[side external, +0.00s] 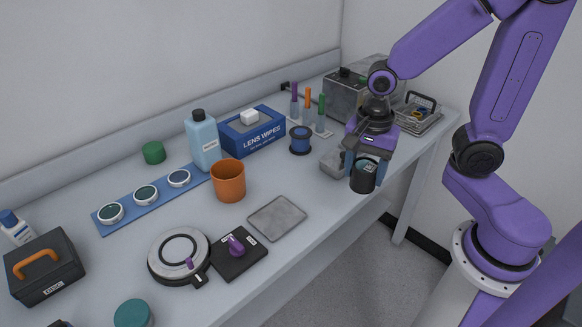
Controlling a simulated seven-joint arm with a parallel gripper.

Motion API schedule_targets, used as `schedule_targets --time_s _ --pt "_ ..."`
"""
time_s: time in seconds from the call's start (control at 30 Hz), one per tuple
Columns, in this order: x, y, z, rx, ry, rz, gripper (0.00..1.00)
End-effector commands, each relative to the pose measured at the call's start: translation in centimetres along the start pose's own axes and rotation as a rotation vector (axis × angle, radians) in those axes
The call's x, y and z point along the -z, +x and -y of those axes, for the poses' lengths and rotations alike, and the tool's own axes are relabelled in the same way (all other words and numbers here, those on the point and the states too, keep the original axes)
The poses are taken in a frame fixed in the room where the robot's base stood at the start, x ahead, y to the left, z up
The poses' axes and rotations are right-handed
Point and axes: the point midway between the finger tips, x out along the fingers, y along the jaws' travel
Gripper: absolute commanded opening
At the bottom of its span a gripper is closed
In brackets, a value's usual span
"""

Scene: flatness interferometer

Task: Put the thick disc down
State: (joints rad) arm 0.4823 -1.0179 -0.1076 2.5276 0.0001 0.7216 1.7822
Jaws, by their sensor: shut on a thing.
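Only a small part of the disc shows between the fingers. A black round cup-like body with a pale label (361,183) is directly below it, between the fingertips. I cannot tell whether the disc is inside the black body or just above it.
A grey block (333,163) stands close left of my gripper, with a blue-black spool (300,140) beyond. A grey plate (277,218), orange cup (228,181), round instrument (179,256) and black pad with purple knob (250,258) occupy the middle. The bench's front edge is close.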

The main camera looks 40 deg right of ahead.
Motion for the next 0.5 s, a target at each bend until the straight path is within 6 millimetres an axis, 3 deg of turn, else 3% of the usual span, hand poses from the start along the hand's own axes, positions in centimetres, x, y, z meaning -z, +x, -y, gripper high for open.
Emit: schedule_targets --time_s 0.23,0.5 --pt "0.9 -0.5 6.4 0.0 0.049 0.0 0.1" --pt "3.4 -0.4 13.2 0.0 0.104 0.0 0.1"
